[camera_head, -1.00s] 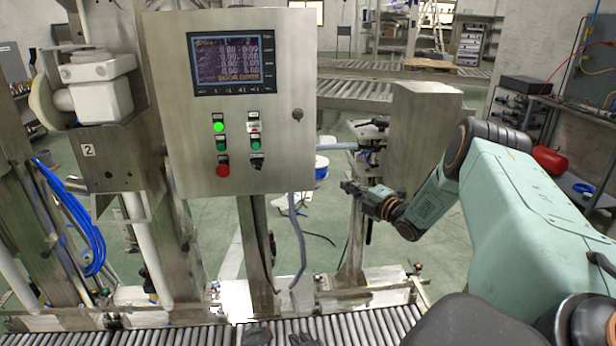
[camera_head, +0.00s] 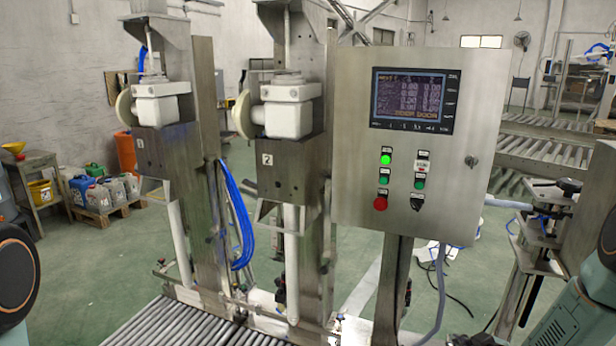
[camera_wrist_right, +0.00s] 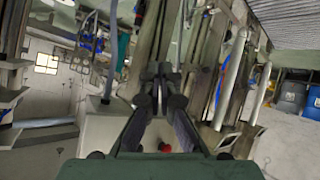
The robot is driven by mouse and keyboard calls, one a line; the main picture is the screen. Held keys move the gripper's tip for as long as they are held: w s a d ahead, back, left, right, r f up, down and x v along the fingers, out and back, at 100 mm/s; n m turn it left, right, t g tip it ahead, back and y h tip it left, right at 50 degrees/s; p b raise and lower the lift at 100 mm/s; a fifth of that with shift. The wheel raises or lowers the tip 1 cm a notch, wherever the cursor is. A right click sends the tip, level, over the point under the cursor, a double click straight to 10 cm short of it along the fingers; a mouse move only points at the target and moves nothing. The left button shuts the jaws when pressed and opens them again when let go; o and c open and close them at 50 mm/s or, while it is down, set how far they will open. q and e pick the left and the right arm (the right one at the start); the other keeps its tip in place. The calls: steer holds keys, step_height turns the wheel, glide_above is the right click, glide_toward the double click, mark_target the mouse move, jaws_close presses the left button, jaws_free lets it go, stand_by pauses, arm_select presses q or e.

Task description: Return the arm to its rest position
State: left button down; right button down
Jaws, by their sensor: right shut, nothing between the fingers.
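My right gripper (camera_wrist_right: 158,92) shows in the right wrist view with its fingers together and nothing between them. It points toward the hall, with a pale box face and a red button (camera_wrist_right: 165,147) behind and below the fingers. In the head view my right arm (camera_head: 565,325) shows only in part at the lower right edge, and its fingers cannot be made out clearly there. A dark joint of my left arm (camera_head: 14,280) shows at the left edge; the left gripper is out of the picture.
A steel control box (camera_head: 410,215) with screen and buttons stands right of centre. Two filling heads (camera_head: 290,105) stand to its left above a roller conveyor (camera_head: 175,325). Jerrycans (camera_head: 95,195) sit on a pallet at left.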

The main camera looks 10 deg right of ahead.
steer(key=s+a+f+m+g+y+b, duration=0.1)
steer(key=s+a+f+m+g+b, duration=0.15)
steer(key=s+a+f, duration=0.45)
steer(key=s+a+f+m+g+y+b, duration=0.1)
steer(key=s+a+f+g+b, duration=0.2)
steer(key=s+a+f, duration=0.45)
steer(key=s+a+f+g+b, duration=0.2)
steer(key=s+a+f+b, duration=0.1)
steer(key=s, duration=0.6)
steer(key=s+a+f+n+g+b, duration=0.1)
steer(key=s+a+f+g+b, duration=0.2)
steer(key=s+a+b, duration=0.3)
steer(key=s+a, duration=0.1)
steer(key=s, duration=0.2)
steer(key=shift+s+g, duration=0.3)
steer(key=shift+g, duration=0.05)
